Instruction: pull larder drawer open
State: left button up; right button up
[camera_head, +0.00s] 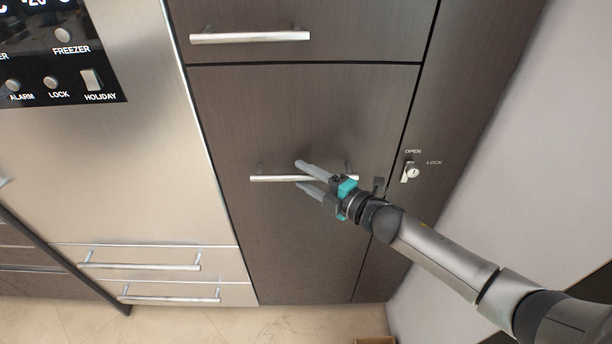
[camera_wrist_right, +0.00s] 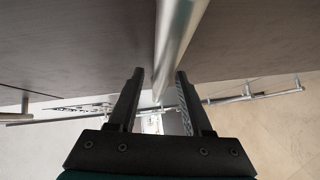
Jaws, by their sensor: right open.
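A tall dark wood-grain front (camera_head: 300,110), which I take to be the larder drawer, fills the middle of the head view and looks closed. Its silver bar handle (camera_head: 270,179) runs level across it on two posts. My right gripper (camera_head: 299,174) is open, with one finger above the bar and the other below it. In the right wrist view the bar (camera_wrist_right: 176,40) runs between the two fingers of the gripper (camera_wrist_right: 158,73), nearer the right finger. I cannot tell if a finger touches it. My left gripper is out of view.
Above is another dark front with a bar handle (camera_head: 250,37). To the left stands a steel freezer with a control panel (camera_head: 60,50) and low drawer handles (camera_head: 140,265). A key lock (camera_head: 411,172) sits on the panel at the right. Tiled floor lies below.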

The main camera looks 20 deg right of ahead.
jog(key=shift+c, duration=0.4)
grip_shut()
dwell(1.1)
